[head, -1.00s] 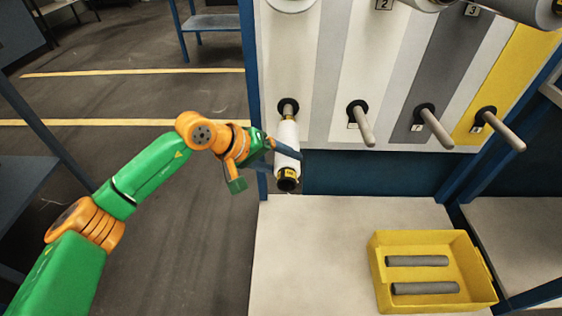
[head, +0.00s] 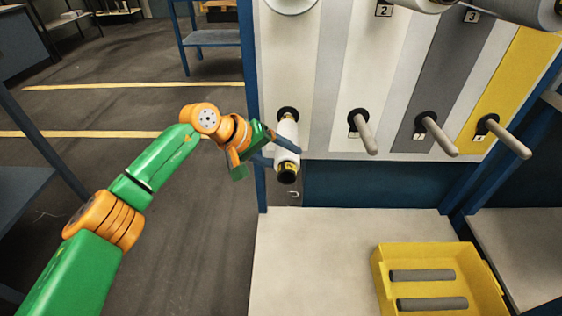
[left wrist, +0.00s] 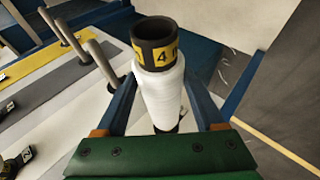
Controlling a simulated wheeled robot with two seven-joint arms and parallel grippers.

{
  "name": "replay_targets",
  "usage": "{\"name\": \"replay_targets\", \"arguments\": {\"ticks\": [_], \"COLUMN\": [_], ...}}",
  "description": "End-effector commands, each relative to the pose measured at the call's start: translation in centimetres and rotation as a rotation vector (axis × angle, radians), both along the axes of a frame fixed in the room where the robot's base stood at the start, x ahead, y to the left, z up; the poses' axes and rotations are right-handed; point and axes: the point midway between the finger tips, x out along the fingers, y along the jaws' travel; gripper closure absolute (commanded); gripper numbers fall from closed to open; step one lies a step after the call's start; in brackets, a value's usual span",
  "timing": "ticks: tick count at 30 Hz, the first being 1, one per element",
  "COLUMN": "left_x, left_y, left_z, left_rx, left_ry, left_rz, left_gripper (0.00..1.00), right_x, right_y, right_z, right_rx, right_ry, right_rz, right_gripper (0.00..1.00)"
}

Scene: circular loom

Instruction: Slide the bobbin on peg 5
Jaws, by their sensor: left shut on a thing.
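The white bobbin (head: 288,138) has a dark tube end with a yellow band; in the left wrist view the band on the bobbin (left wrist: 162,90) reads 4. It is in line with the leftmost lower peg, its far end close to that peg's black base disc (head: 288,114). The peg itself is hidden, and I cannot tell how far it is inside the tube. My left gripper (head: 283,153) is shut around the bobbin's white middle, one blue finger on each side in the left wrist view. My right gripper is not in view.
More bare pegs stick out to the right: one on white (head: 363,133), one on grey (head: 438,137), one on yellow (head: 506,138). Large rolls hang above. A yellow tray (head: 380,278) with two grey rods stands on the pale table (head: 320,260).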

Motion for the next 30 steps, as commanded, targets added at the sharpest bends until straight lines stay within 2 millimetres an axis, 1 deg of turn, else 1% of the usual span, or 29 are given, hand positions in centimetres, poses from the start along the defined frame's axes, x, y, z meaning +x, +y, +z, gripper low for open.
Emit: {"name": "replay_targets", "arguments": {"ticks": [4, 16, 22, 23, 24, 25, 26, 30], "left_x": [0.42, 0.49, 1.17, 1.18, 1.16, 1.15, 1.15, 1.14], "left_y": [-0.04, -0.05, -0.05, -0.06, -0.06, -0.05, -0.04, -0.03], "left_z": [-0.02, 0.01, -0.01, 0.02, 0.03, 0.02, 0.01, -0.01], "left_rx": [-0.002, -0.002, -0.002, -0.001, -0.001, -0.001, -0.001, -0.002], "left_ry": [-0.001, -0.001, -0.001, -0.002, -0.002, -0.002, -0.002, -0.001], "left_rz": [-0.001, -0.001, 0.0, 0.0, 0.0, 0.0, 0.0, -0.001], "left_gripper": [1.0, 1.0, 1.0, 0.24, 0.14, 0.05, 0.0, 0.0], "right_x": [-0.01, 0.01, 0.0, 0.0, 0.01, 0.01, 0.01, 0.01], "right_y": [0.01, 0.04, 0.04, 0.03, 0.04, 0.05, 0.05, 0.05], "right_z": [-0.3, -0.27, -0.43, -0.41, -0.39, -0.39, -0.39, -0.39], "right_rx": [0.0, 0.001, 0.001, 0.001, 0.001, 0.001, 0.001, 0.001], "right_ry": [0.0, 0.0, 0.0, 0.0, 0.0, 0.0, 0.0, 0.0], "right_rz": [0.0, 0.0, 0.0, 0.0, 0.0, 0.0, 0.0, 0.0], "right_gripper": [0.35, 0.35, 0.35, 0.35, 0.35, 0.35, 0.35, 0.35]}}
